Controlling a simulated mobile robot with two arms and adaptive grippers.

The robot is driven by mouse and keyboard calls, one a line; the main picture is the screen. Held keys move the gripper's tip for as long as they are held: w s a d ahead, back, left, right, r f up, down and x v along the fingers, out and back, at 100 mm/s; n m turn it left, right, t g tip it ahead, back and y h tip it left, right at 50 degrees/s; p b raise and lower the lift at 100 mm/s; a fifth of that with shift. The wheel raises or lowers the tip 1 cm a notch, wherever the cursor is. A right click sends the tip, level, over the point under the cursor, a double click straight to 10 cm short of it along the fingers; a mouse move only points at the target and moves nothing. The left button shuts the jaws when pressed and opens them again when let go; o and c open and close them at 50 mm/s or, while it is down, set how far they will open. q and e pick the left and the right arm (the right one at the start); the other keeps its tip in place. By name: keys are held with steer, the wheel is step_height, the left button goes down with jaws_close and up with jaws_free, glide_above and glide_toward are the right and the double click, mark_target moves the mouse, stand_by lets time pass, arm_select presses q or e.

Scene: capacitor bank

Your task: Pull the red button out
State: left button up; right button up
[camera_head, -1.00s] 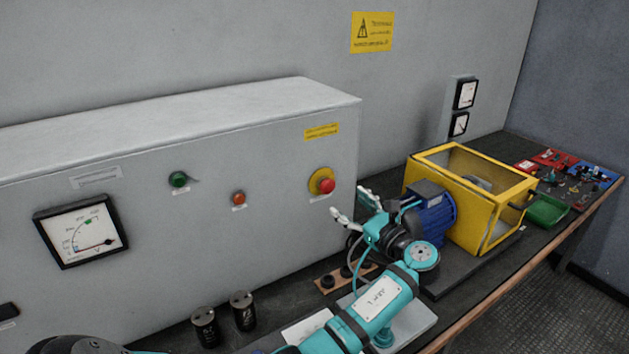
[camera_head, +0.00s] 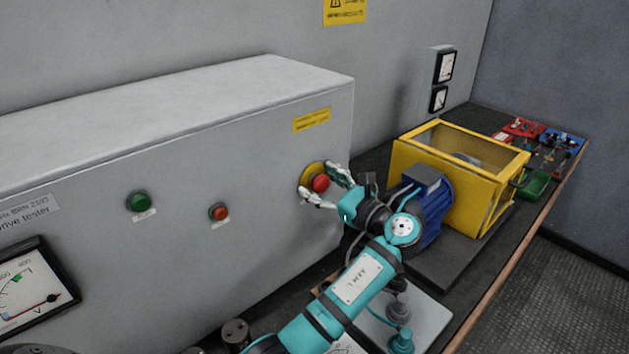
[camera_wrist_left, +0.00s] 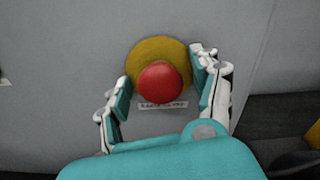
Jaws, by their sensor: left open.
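The red button (camera_head: 320,184) is a round mushroom knob on a yellow disc (camera_head: 307,174) on the front of the grey cabinet, at its right end. My left gripper (camera_head: 322,186) is open, with one finger on each side of the button. In the left wrist view, the red button (camera_wrist_left: 160,82) sits between the two open fingers of my left gripper (camera_wrist_left: 162,88), with the yellow disc (camera_wrist_left: 146,52) behind it. A gap shows between each finger and the button. A small label below the button is partly covered by it. My right gripper is not in view.
The grey cabinet (camera_head: 250,262) also carries a green button (camera_head: 139,202), a small orange-red button (camera_head: 219,212) and a dial meter. A blue motor (camera_head: 436,205) and a yellow framed box (camera_head: 480,205) stand on the bench close right of my left arm.

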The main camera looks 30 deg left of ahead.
arm_select(q)
steer(key=shift+d+r, duration=0.1)
steer(key=shift+d, duration=0.05)
steer(key=shift+c, duration=0.5)
jaws_close()
steer(key=shift+p+v, duration=0.75)
steer(key=shift+p, duration=0.35)
steer(key=shift+s+d, duration=0.1)
steer(key=shift+d, duration=0.1)
steer(key=shift+a, duration=0.1)
steer(key=shift+c, duration=2)
jaws_free()
steer(key=o, duration=0.5)
steer(key=shift+d, duration=0.25)
steer(key=shift+a, duration=0.1)
